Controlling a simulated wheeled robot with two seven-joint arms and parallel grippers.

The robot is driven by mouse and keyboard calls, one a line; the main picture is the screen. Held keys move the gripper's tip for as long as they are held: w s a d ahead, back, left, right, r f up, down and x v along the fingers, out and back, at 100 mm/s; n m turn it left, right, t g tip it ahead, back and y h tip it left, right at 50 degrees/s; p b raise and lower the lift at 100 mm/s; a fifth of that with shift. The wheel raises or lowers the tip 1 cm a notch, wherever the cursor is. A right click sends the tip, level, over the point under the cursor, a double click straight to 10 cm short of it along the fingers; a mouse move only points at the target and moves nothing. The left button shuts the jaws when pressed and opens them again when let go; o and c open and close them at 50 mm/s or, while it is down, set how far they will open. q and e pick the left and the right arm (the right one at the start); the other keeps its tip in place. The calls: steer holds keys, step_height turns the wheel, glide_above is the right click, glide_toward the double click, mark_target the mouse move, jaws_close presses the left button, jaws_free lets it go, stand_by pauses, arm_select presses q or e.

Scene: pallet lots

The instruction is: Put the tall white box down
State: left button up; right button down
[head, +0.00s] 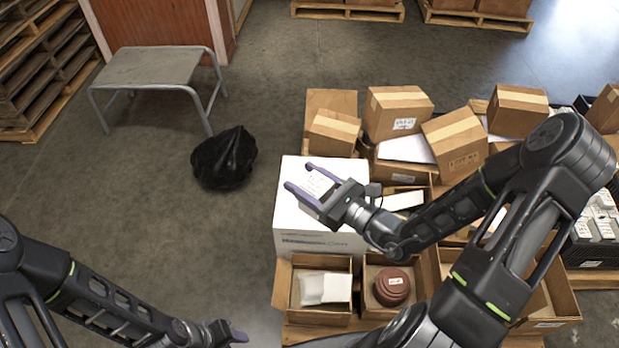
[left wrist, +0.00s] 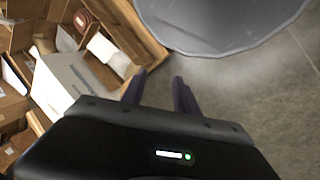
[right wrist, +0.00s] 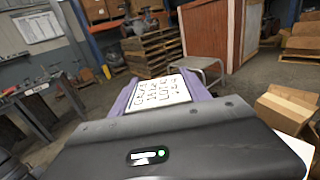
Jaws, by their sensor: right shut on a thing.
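My right gripper (head: 300,177) is shut on a white box with dark lettering, which I take to be the tall white box; its lettered face (right wrist: 160,91) shows between the fingers in the right wrist view. In the head view it blends with a large white carton (head: 300,220) behind and below the fingers, so its lower end and any contact cannot be told. The large carton, with print on its side, also shows in the left wrist view (left wrist: 80,84). My left gripper (head: 238,338) is low at the bottom left; its fingers (left wrist: 160,92) are apart and empty.
Open cartons, one with a brown round pot (head: 391,286), stand in front of the white carton. Closed brown boxes (head: 397,110) are piled behind it on the pallet. A black bag (head: 224,158) and a grey table (head: 150,66) are at left. Floor between is clear.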

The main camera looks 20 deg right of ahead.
steer(key=shift+w+a, duration=0.1)
steer(key=shift+w, duration=0.5)
arm_select(q)
steer(key=shift+w+a, duration=0.1)
steer(key=shift+w, duration=0.35)
arm_select(e)
steer(key=shift+s, duration=0.1)
steer(key=shift+r, duration=0.1)
